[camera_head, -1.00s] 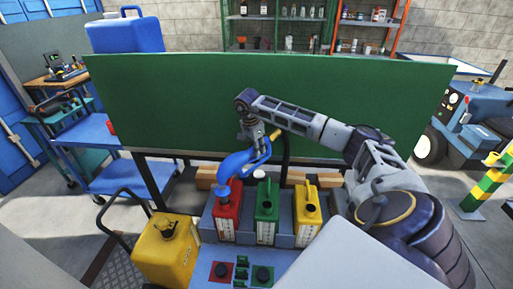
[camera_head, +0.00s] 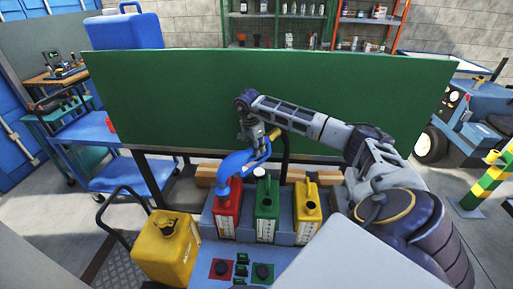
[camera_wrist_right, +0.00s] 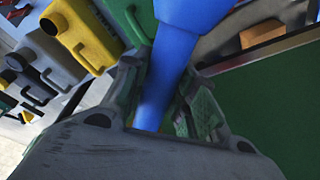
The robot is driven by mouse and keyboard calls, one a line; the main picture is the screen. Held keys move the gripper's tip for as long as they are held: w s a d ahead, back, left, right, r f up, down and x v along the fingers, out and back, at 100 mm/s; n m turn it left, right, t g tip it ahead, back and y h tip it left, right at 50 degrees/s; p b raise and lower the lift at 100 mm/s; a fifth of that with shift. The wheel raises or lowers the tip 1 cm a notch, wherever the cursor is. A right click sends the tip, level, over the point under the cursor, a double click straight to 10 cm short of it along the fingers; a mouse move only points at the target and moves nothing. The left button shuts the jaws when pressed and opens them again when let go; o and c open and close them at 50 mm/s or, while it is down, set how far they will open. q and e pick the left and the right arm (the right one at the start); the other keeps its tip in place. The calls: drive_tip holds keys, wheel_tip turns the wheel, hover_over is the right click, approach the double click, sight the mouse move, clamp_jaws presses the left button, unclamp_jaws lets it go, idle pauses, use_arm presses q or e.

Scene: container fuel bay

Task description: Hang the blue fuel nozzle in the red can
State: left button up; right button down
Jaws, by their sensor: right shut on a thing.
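The blue fuel nozzle (camera_head: 236,164) is held by my right gripper (camera_head: 262,142) above the red can (camera_head: 228,213). Its spout points down at the top of the red can, and its tip seems to be at or in the can's mouth; how deep it goes I cannot tell. In the right wrist view the gripper (camera_wrist_right: 165,95) has its fingers on both sides of the blue nozzle body (camera_wrist_right: 178,45). The red can stands upright in the blue-grey rack, left of the green can. My left gripper is not in view.
The green can (camera_head: 266,212) and the yellow can (camera_head: 307,211) stand right of the red can. A larger yellow container (camera_head: 167,248) stands at the front left. A green panel (camera_head: 180,95) rises behind. A panel with red and green squares (camera_head: 222,270) lies in front.

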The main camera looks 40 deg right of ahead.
drive_tip(key=shift+f+b, duration=1.05)
drive_tip(key=shift+f, duration=1.05)
drive_tip(key=c, duration=1.1)
unclamp_jaws()
drive_tip(key=shift+w+a+r, duration=0.1)
drive_tip(key=shift+a+r, duration=0.3)
drive_tip(key=shift+r, duration=1.55)
drive_tip(key=shift+s+a+r, duration=0.1)
drive_tip(key=shift+a+r, duration=0.25)
drive_tip(key=shift+r, duration=1.65)
drive_tip(key=shift+w+a+r, duration=0.1)
drive_tip(key=shift+a+r, duration=0.3)
drive_tip(key=shift+r, duration=1.55)
